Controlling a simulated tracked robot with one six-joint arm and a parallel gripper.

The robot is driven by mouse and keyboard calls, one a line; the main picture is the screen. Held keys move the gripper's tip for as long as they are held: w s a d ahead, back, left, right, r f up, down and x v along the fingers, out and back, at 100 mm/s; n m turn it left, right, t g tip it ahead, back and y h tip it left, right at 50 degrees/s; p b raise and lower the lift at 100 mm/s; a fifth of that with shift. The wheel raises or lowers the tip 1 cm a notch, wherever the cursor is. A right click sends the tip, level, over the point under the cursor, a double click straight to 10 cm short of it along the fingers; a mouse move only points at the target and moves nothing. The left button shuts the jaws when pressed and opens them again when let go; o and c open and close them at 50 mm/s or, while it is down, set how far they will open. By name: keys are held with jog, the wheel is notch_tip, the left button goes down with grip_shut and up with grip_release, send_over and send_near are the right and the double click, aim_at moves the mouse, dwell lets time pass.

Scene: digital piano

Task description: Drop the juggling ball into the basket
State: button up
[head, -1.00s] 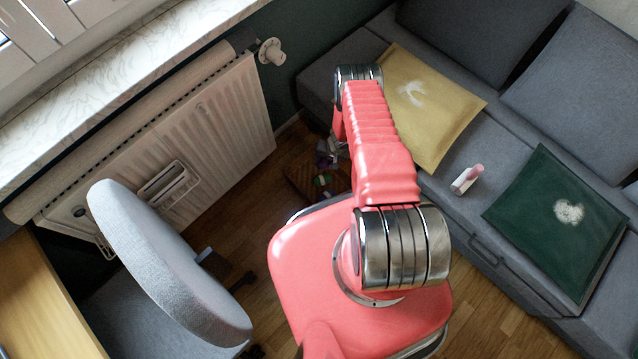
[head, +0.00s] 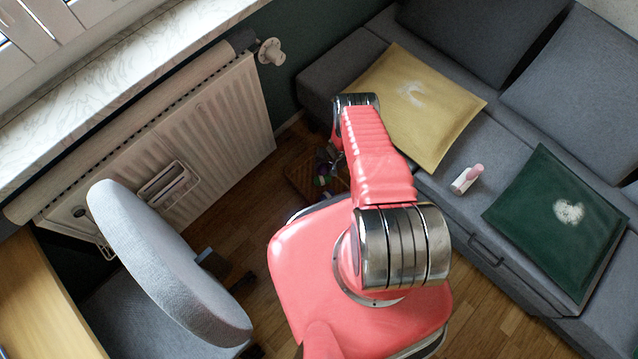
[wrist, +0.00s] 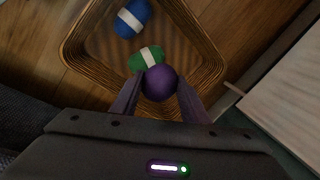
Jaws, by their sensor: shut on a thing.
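The purple juggling ball (wrist: 159,83) is held between the two fingers of my gripper (wrist: 160,92) in the wrist view. The basket (wrist: 212,62) lies beyond and around it in that view, a brown wire-like basket with a rounded square rim. The ball overlaps the near part of the basket opening; its exact height above the basket cannot be told. In the basket are a green ball with a white band (wrist: 146,60) and a blue ball with a white band (wrist: 133,18). In the head view the basket (head: 300,178) shows on the floor, partly hidden by my arm.
A white radiator (head: 215,125) stands to the left of the basket and a grey sofa (head: 335,70) to the right, with yellow (head: 435,100) and green (head: 560,225) cushions. A grey chair (head: 165,265) is at the lower left. Wooden floor shows around the basket.

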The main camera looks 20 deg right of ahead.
jog(key=o, duration=1.3)
jog(key=shift+r, duration=0.1)
jog(key=v, duration=1.3)
jog(key=shift+d+r, duration=0.1)
jog(key=shift+r, duration=0.15)
dwell(0.4)
